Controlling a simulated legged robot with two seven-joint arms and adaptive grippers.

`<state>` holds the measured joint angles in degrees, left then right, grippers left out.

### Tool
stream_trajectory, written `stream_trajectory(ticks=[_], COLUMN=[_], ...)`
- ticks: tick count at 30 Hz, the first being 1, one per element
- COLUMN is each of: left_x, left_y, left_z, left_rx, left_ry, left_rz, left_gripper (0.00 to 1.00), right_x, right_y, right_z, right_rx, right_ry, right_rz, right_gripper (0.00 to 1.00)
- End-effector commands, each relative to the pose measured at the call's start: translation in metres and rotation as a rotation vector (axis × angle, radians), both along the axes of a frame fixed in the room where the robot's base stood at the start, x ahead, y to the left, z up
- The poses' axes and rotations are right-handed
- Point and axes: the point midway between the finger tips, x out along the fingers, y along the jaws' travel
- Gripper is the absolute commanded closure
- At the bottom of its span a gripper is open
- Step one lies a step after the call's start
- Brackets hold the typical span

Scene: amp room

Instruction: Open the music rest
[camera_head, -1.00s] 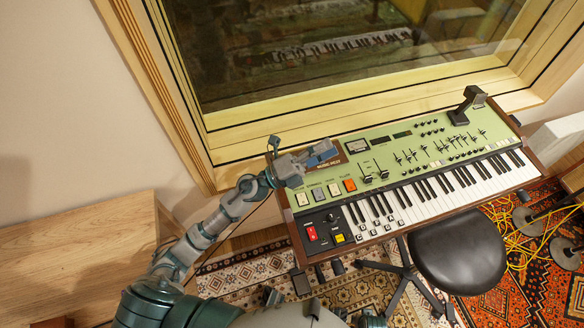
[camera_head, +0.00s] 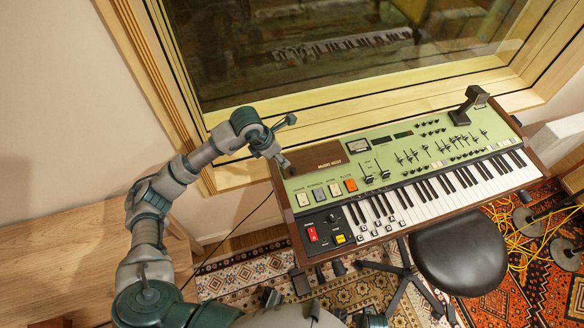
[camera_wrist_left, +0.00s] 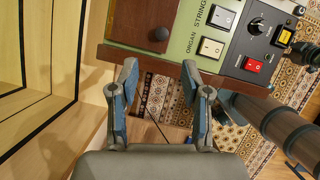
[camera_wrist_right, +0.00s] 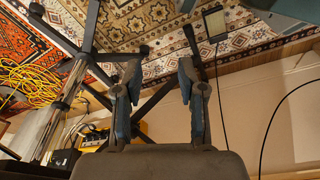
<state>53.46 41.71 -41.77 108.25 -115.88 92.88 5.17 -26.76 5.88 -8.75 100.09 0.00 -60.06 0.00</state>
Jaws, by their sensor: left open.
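The music rest (camera_head: 318,157) is a brown wooden panel with a text label, lying flat at the back left of the green keyboard (camera_head: 400,170). In the left wrist view the panel (camera_wrist_left: 135,15) shows at the top, with a round dark knob (camera_wrist_left: 158,34) near its edge. My left gripper (camera_head: 286,163) is beside the keyboard's back left corner, close to the panel. Its two fingers (camera_wrist_left: 160,68) are apart with nothing between them; I cannot tell whether they touch the wood. My right gripper (camera_wrist_right: 158,70) shows only in its own wrist view, open and empty above the floor.
A window ledge (camera_head: 370,100) runs behind the keyboard. A wooden bench top (camera_head: 70,230) stands at the left. A black stool (camera_head: 458,255) is in front of the keys. Yellow cables (camera_head: 520,235) lie on the rug at the right.

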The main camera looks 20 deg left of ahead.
Motion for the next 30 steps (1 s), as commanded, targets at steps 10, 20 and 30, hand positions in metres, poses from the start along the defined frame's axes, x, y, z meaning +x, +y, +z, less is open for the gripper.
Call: stream_trajectory(ticks=[10,20,30], left_x=[0.021,0.03,0.031], left_y=[-0.023,-0.03,-0.03], left_z=[-0.076,-0.103,-0.103], left_rx=[-0.002,-0.002,-0.002], left_ry=[0.005,-0.001,0.0], left_rz=[-0.002,0.0,-0.002], left_gripper=[0.53,0.53,0.75], right_x=[0.004,0.01,0.01], right_y=[-0.002,0.0,0.0], right_z=[0.022,0.033,0.033], right_rx=[-0.002,0.0,0.0], right_ry=[-0.01,-0.014,-0.013], right_rz=[-0.003,-0.003,-0.004], right_gripper=[0.6,0.6,0.6])
